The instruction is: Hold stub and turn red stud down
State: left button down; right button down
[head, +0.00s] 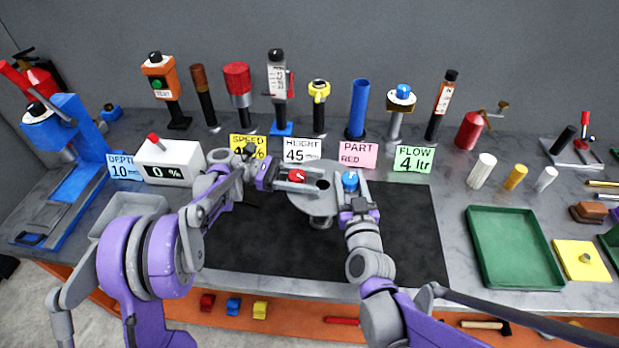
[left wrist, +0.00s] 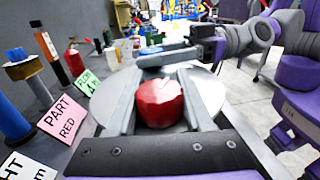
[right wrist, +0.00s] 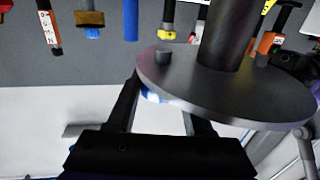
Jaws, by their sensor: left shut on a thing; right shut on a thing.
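A round grey disc (head: 312,200) stands on a post above the black mat. A red stud (head: 297,175) sits on its left side, and a blue stud (head: 350,180) on its right. My left gripper (head: 294,181) is shut on the red stud, which shows between its fingers in the left wrist view (left wrist: 160,102). My right gripper (head: 354,190) is shut at the blue stud, mostly hidden in the right wrist view (right wrist: 152,97).
Cards stand behind the disc; the pink one (head: 358,154) reads PART RED. A row of upright tools stands along the wall. A green tray (head: 515,247) lies right and a grey bin (head: 128,205) left. The black mat (head: 410,225) is otherwise clear.

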pick_arm(q)
jog(key=shift+m+g, duration=0.4)
jog(key=shift+g, duration=0.2)
jog(key=shift+c, duration=1.4)
grip_release()
jog(key=shift+s, duration=0.1)
notch_tip(320, 180, up, 10)
